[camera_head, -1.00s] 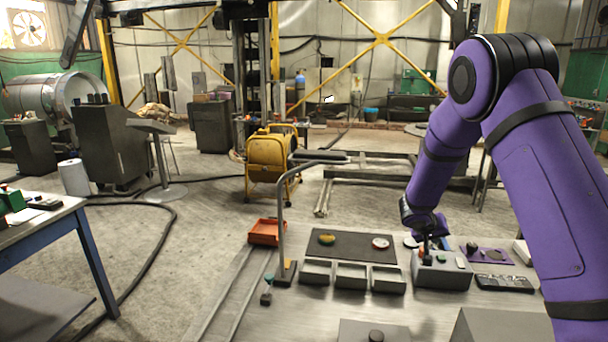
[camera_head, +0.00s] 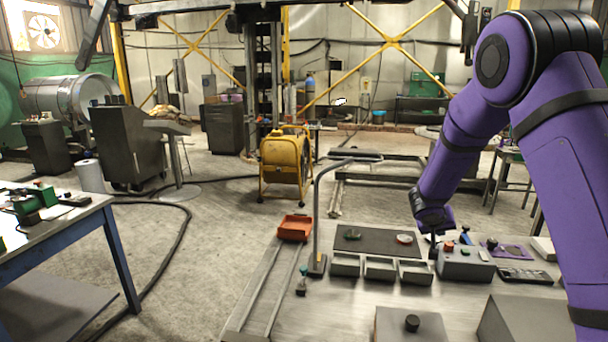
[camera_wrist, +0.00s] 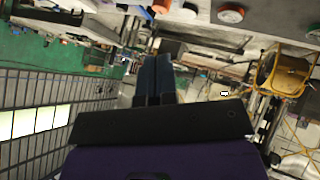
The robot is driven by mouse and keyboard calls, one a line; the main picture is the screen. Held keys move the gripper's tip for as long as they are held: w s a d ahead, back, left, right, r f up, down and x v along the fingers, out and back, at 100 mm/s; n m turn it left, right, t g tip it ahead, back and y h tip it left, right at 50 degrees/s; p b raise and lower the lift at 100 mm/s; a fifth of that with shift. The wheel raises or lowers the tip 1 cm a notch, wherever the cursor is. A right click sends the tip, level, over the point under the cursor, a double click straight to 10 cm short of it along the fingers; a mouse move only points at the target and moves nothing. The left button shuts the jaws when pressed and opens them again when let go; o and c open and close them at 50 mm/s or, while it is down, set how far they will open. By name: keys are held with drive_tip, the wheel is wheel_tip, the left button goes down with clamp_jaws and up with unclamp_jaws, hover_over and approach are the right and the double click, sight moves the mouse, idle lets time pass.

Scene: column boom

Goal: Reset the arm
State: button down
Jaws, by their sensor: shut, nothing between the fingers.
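My arm is purple with black bands and comes down the right side of the head view. My gripper (camera_head: 434,248) points down behind the grey control box at the right of the bench, and is partly hidden by it. In the wrist view my gripper (camera_wrist: 154,62) shows as two dark fingers side by side, shut with nothing between them. I cannot tell how far its tips are from the box.
The bench holds the control box (camera_head: 467,264), a dark mat with two discs, grey bins (camera_head: 380,269), an orange tray (camera_head: 295,227) and a bent metal post (camera_head: 317,220). A blue-legged table (camera_head: 98,225) is left, with open floor between.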

drive_tip(key=s+a+r+n+t+y, duration=0.1)
drive_tip(key=s+a+r+t+y, duration=0.2)
drive_tip(key=r, duration=0.6)
drive_tip(key=s+a+r+n+t+y, duration=0.1)
drive_tip(key=s+a+r+y, duration=0.25)
drive_tip(key=r, duration=0.55)
drive_tip(key=s+a+r+n+g+y, duration=0.1)
drive_tip(key=s+a+r+y, duration=0.35)
drive_tip(key=s, duration=0.85)
drive_tip(key=s+d+r+g+h, duration=0.2)
drive_tip(key=s+g+h, duration=0.1)
drive_tip(key=s, duration=2.1)
drive_tip(key=shift+s+g+h, duration=0.35)
drive_tip(key=shift+g+h, duration=0.05)
drive_tip(key=shift+h, duration=0.1)
drive_tip(key=shift+r, duration=0.1)
